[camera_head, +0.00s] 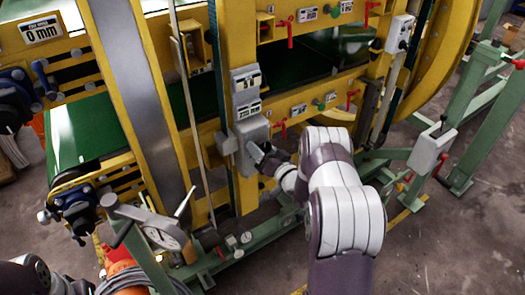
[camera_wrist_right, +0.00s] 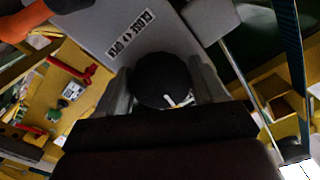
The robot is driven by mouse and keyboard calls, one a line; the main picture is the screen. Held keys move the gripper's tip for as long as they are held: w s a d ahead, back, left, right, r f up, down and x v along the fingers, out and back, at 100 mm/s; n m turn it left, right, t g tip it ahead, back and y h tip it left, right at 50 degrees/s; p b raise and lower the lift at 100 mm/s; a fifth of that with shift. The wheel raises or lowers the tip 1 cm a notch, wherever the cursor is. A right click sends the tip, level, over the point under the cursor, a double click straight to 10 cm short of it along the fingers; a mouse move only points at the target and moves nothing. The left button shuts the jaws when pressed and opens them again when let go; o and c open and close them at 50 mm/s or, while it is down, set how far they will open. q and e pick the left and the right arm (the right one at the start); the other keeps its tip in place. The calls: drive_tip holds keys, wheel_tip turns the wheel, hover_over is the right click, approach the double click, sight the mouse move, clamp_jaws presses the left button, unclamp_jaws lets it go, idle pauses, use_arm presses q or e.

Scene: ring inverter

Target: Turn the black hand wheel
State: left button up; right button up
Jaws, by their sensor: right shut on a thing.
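The black hand wheel (camera_wrist_right: 160,76) is a round dark knob on a grey housing in the right wrist view. A label reading "CLOSE" and "OPEN" with a double arrow is beside it. My right gripper (camera_wrist_right: 163,88) is shut on the wheel, with one grey finger on each side of its rim. In the head view my right gripper (camera_head: 257,155) is at the front of the grey housing (camera_head: 252,130) on a yellow post, and the wheel is mostly hidden there. My left arm shows at the lower left corner of the head view; its fingers cannot be made out.
The yellow machine frame with a green conveyor belt (camera_head: 85,132) stands around the housing. A grey crank handle (camera_head: 160,232) sticks out at the lower left. Red levers (camera_head: 280,130) are close by on the right. A green stand (camera_head: 462,140) is further right.

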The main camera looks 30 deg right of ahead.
drive_tip(key=shift+r+m, duration=0.1)
drive_tip(key=shift+m, duration=0.4)
drive_tip(key=o, duration=1)
drive_tip(key=shift+d, duration=0.1)
drive_tip(key=shift+s, duration=0.1)
drive_tip(key=s+b, duration=0.2)
drive_tip(key=s, duration=1)
drive_tip(key=shift+s+d, duration=0.3)
drive_tip(key=shift+d, duration=0.15)
